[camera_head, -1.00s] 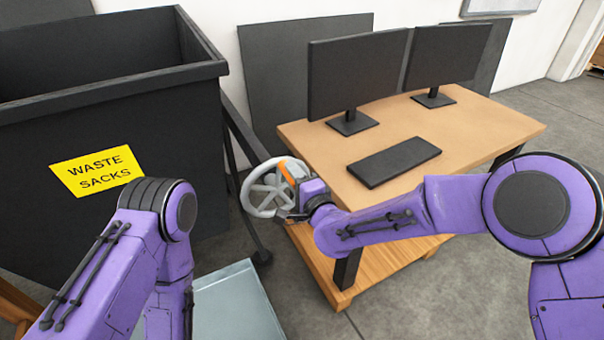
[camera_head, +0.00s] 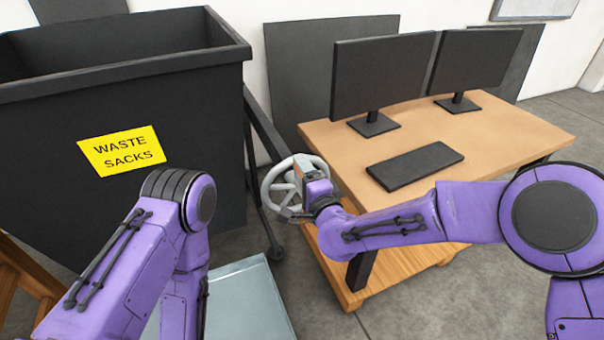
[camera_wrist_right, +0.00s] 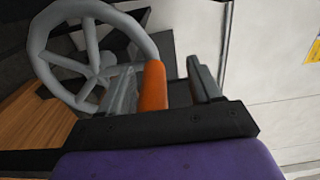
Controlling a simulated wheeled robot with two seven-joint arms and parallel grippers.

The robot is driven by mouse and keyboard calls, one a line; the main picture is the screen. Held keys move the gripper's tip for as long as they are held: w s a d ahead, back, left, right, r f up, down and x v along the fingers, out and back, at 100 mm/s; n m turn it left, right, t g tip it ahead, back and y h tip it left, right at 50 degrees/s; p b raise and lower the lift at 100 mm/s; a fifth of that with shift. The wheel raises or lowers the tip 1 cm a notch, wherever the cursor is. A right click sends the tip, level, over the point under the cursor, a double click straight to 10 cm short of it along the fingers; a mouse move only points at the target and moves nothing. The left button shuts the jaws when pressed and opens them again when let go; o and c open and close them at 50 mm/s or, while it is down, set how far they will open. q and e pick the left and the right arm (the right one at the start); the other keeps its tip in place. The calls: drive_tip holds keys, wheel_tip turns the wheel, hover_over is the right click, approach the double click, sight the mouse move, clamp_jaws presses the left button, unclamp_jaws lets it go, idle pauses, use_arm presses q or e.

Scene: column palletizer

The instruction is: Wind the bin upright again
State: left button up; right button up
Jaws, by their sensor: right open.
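The waste bin (camera_head: 45,130) is a large dark box with a yellow WASTE SACKS label, at the left of the head view. It looks close to upright; its base is hidden. A grey spoked handwheel (camera_head: 270,190) stands right of it, and it also shows in the right wrist view (camera_wrist_right: 42,58). My right gripper (camera_head: 298,178) is open at the wheel. In the wrist view its fingers (camera_wrist_right: 160,68) stand either side of the wheel's orange handle (camera_wrist_right: 153,88), which appears nearer the left finger; contact is unclear. My left gripper is out of the head view.
A wooden desk (camera_head: 500,140) with two monitors (camera_head: 380,80) and a black keyboard (camera_head: 414,166) stands right of the wheel, under my right forearm. A dark frame bar (camera_head: 262,135) runs beside the bin. A pale grey panel (camera_head: 240,300) lies low in front.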

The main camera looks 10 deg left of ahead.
drive_tip(key=shift+w+d+f, duration=0.1)
drive_tip(key=shift+d+f, duration=0.05)
drive_tip(key=v, duration=1.2)
